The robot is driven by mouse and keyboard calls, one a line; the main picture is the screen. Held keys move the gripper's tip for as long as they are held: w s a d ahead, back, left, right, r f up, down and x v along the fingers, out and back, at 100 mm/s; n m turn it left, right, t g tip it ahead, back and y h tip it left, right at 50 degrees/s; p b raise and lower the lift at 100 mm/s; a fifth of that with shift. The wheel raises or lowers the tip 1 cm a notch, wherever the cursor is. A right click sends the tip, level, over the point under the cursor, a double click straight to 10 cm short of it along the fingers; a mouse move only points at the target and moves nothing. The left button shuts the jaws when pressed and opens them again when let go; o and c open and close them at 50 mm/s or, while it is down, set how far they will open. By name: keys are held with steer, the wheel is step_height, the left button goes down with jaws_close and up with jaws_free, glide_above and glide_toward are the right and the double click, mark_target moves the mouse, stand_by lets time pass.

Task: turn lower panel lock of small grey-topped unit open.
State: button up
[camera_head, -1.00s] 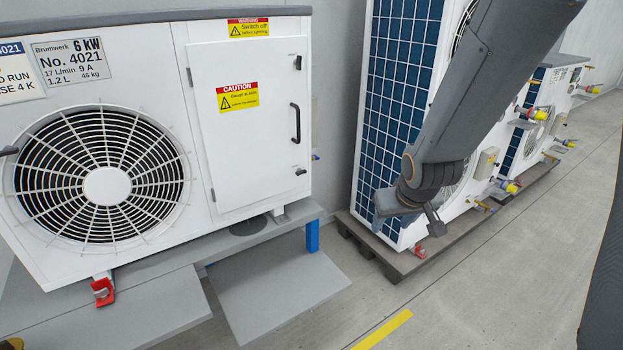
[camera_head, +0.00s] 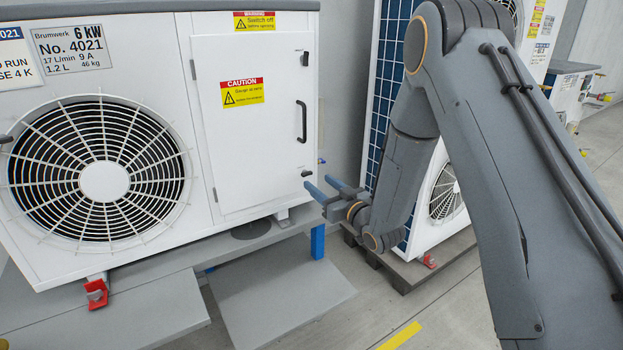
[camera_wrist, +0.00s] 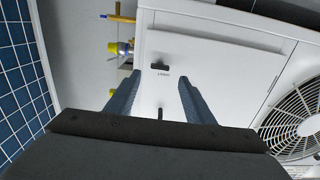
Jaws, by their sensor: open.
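The grey-topped unit (camera_head: 35,270) is a white cabinet with a round fan grille and a closed panel door (camera_head: 245,150). The lower panel lock (camera_head: 306,173) is a small dark lever at the door's lower right corner. My gripper (camera_head: 325,186) is open and empty, to the right of and slightly below the lock in the head view. My gripper (camera_wrist: 161,78) shows two blue fingers spread apart, apparently not touching the lock.
A dark door handle (camera_head: 301,121) and an upper lock (camera_head: 306,58) sit above the lower lock. A yellow-capped fitting (camera_wrist: 118,48) projects beside the unit. A blue-panelled unit (camera_head: 386,60) stands to the right on a pallet. A grey stand (camera_head: 180,262) supports the unit.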

mark_target(309, 175)
steer(key=x, duration=0.5)
steer(key=shift+w+a, duration=0.15)
steer(key=shift+w, duration=0.1)
steer(key=shift+c, duration=0.3)
steer(key=c, duration=1)
